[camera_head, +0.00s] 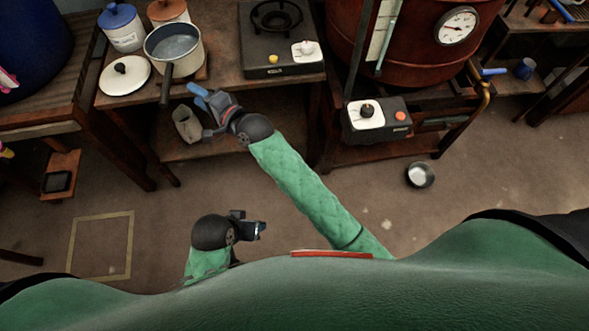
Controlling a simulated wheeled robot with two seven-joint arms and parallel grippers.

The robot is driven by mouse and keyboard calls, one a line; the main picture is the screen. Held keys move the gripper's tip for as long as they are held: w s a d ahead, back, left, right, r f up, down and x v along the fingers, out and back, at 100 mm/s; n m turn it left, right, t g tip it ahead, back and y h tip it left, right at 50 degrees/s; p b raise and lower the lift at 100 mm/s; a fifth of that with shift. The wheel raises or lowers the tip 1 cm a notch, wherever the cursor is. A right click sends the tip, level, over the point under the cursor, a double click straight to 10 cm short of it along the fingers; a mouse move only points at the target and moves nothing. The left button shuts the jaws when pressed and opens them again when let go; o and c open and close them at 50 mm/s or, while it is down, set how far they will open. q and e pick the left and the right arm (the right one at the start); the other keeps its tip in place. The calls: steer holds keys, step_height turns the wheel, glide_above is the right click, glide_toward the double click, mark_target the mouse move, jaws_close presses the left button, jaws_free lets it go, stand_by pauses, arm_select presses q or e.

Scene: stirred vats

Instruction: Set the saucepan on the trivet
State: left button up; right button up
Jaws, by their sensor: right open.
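The saucepan (173,45) is a cream pan with a grey inside. It stands upright at the left part of the wooden bench, its dark handle (166,88) pointing toward me past the front edge. A flat brown piece (201,74) shows under its right side; I cannot tell whether this is the trivet. A black ring stand (276,17) sits on the dark burner unit. My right gripper (199,111) is open and empty, just right of and below the handle, apart from it. My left gripper (258,229) is low near my body; its jaws are unclear.
A white lid (125,75) lies left of the pan, with a blue-lidded jar (121,28) and a brown-lidded jar (167,11) behind. A red vat (400,40) stands right. A metal bowl (420,175) lies on the open floor.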

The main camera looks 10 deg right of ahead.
steer(key=s+d+f+n+g+h, duration=0.3)
steer(key=s+d+f, duration=0.3)
steer(key=s+d, duration=0.2)
steer(key=s+d+f+n+g+h, duration=0.3)
steer(key=s+d+f, duration=0.3)
steer(key=s, duration=0.6)
steer(key=s+d+f+n+g+h, duration=0.2)
steer(key=s+d+f+n, duration=0.3)
steer(key=s+d, duration=0.5)
steer(key=shift+s+d+f+g+h, duration=0.2)
steer(key=shift+d+f+g+h, duration=0.25)
steer(key=shift+f+h, duration=0.25)
arm_select(q)
steer(key=s+a+r+g+y+p, duration=0.1)
steer(key=s+a+r+p, duration=0.1)
steer(key=a+r+p, duration=0.2)
step_height(320, 180, up, 2)
steer(key=shift+a+r+y, duration=0.1)
steer(key=shift+a+y, duration=0.2)
steer(key=shift+a, duration=0.5)
arm_select(e)
steer(key=s+d+r+g+h, duration=0.1)
steer(key=s+d+r, duration=0.1)
steer(key=d+r, duration=0.3)
steer(key=shift+d+r+h, duration=0.25)
steer(key=shift+r+h, duration=0.05)
steer(key=shift+r, duration=0.35)
arm_select(q)
steer(key=shift+s+n, duration=0.1)
steer(key=shift+n, duration=0.2)
